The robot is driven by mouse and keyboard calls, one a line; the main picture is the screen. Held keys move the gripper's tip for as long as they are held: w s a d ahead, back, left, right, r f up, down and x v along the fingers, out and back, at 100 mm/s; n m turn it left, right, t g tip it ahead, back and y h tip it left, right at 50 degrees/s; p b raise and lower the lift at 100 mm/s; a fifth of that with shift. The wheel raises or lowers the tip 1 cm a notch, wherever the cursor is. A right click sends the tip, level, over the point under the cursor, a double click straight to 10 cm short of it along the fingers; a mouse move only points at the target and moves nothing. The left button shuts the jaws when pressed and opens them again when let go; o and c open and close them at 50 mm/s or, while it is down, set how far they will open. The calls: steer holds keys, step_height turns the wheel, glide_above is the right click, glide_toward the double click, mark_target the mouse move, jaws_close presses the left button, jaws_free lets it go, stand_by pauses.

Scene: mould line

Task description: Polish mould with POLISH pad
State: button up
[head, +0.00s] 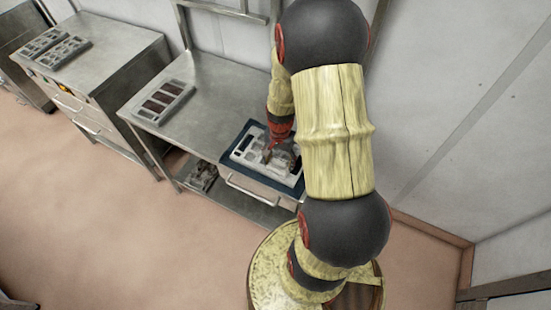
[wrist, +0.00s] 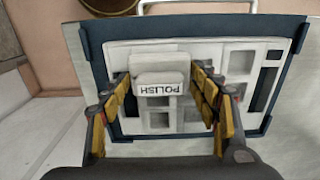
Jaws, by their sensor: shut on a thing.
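My gripper (wrist: 165,88) is shut on the POLISH pad (wrist: 160,70), a pale block whose label reads upside down in the wrist view. The pad is over the mould (wrist: 200,52), a light grey plate with square and rectangular pockets. The wrist view does not show clearly whether pad and mould touch. The mould lies inside a dark blue frame (wrist: 93,45). In the head view the mould (head: 248,153) sits at the right end of the steel bench, and my gripper (head: 278,152) is above it, partly hidden by my arm.
A grey tray with dark compartments (head: 160,101) lies on the steel bench (head: 200,75) left of the mould. A steel cabinet (head: 110,65) with another tray (head: 55,49) stands further left. A metal handle (head: 252,190) is at the bench front. A wall is on the right.

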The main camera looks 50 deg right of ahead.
steer(key=shift+w+a+f+b, duration=0.1)
steer(key=shift+w+a, duration=0.45)
steer(key=shift+w, duration=1.35)
steer(key=shift+w+a+r+b, duration=0.15)
steer(key=shift+w+a, duration=0.4)
steer(key=shift+w, duration=1.3)
steer(key=shift+w+a+f+b, duration=0.15)
steer(key=shift+w+a, duration=0.4)
steer(key=shift+w, duration=1.35)
steer(key=shift+s+d+p, duration=0.15)
steer(key=shift+s+d, duration=0.1)
steer(key=shift+s, duration=0.45)
steer(key=shift+s+d+p, duration=0.15)
steer(key=shift+s+d, duration=0.05)
steer(key=shift+s, duration=0.5)
steer(key=shift+s+d, duration=0.25)
steer(key=shift+s, duration=0.55)
steer(key=shift+s+d, duration=0.2)
steer(key=shift+s, duration=0.6)
steer(key=shift+s+d+p, duration=0.15)
steer(key=shift+s+d, duration=0.05)
steer(key=shift+s, duration=0.45)
steer(key=shift+s+d+p, duration=0.15)
steer(key=shift+s+d, duration=0.05)
steer(key=shift+s, duration=0.45)
steer(key=shift+s+d+f, duration=0.1)
steer(key=shift+s+d, duration=0.1)
steer(key=shift+s, duration=0.6)
steer(key=shift+s+d, duration=0.15)
steer(key=shift+s, duration=0.6)
